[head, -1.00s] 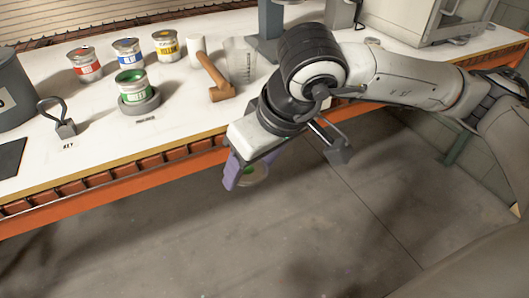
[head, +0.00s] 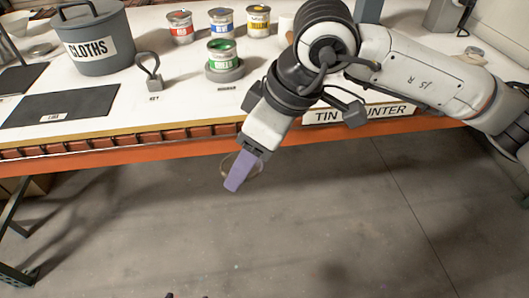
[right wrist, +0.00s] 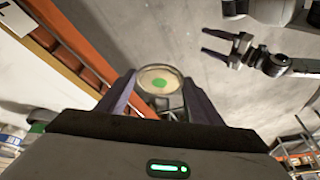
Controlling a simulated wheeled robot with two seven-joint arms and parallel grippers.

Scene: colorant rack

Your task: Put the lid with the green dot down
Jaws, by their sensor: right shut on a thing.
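The lid with the green dot is a round, pale, metal-rimmed disc. My right gripper (head: 243,172) is shut on it, and in the right wrist view the lid (right wrist: 146,82) sits between the purple fingers, dot facing that camera. In the head view only part of the lid's rim (head: 259,168) shows behind a finger. Lid and gripper are in front of the table's orange edge, over the floor in that view. My left gripper (right wrist: 210,42) is open and empty; only its fingertips show at the bottom of the head view. A dark mat (head: 75,103) lies on the table at left.
An open green tin (head: 222,53) stands on a grey round base. Red (head: 180,27), blue (head: 222,22) and yellow (head: 258,21) tins stand behind. A looped tool (head: 152,80) and a grey CLOTHS pot (head: 100,48) are to the left. The mat's visible surface is clear.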

